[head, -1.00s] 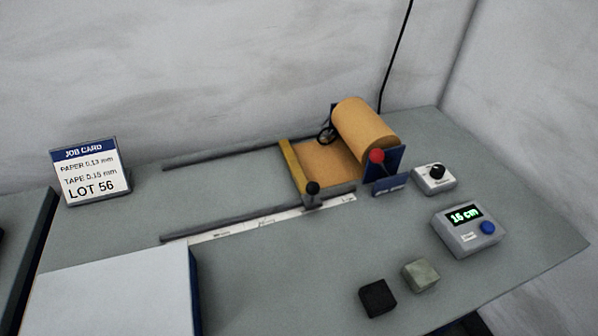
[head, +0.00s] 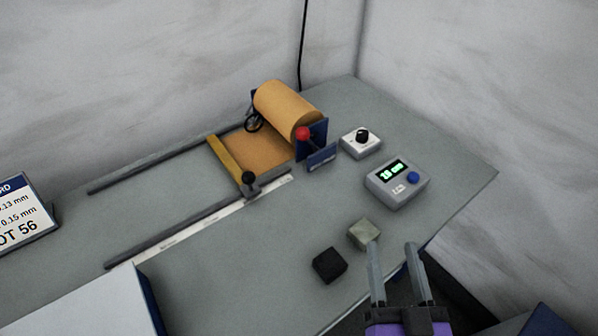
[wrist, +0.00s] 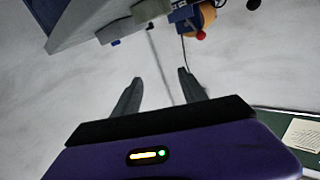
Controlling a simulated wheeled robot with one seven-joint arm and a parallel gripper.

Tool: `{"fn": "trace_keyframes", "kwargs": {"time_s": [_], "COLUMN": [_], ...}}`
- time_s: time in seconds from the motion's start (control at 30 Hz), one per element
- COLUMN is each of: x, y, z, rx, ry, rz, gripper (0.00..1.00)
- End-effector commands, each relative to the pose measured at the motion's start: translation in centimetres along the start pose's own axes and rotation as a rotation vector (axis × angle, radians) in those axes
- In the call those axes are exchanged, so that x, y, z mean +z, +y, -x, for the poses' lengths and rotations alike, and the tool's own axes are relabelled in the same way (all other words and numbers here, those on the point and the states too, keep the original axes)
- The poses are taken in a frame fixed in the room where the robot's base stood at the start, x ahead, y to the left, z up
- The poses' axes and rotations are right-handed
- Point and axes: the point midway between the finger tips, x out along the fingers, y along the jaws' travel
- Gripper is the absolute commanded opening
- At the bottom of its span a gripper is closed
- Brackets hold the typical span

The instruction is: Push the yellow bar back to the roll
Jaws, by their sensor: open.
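The yellow bar (head: 226,162) lies across two grey rails, with a black knob (head: 249,178) at its near end. A copper-brown sheet (head: 259,150) spans from the bar to the roll (head: 287,108), so the bar stands a short way left of the roll. The roll sits in a blue holder with a red ball knob (head: 303,133); the roll and red knob also show at the top of the wrist view (wrist: 204,17). My gripper (head: 394,246) is open and empty at the table's front right edge, well away from the bar.
A display box (head: 397,183) with a blue button and a white box with a black knob (head: 361,142) stand right of the roll. A black cube (head: 329,265) and a grey-green cube (head: 363,234) lie near the front edge. A white-topped box (head: 85,305) is front left.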

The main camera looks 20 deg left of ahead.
Motion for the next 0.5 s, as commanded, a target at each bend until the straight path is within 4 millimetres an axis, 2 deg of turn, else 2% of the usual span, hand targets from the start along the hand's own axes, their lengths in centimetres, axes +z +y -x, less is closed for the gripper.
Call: {"fn": "trace_keyframes", "kwargs": {"time_s": [0.03, 0.1, 0.3, 0.4, 0.5], "x": [-0.7, -1.2, -2.6, -3.3, -3.6], "y": [-1.2, -2.8, -8.8, -12.0, -15.0], "z": [-2.3, -4.9, -11.6, -14.2, -15.9], "rx": [-0.035, -0.084, -0.255, -0.351, -0.449], "ry": [0.004, -0.009, -0.064, -0.101, -0.144], "rz": [0.005, 0.014, 0.074, 0.124, 0.183], "gripper": [0.50, 0.50, 0.50, 0.50, 0.50]}}
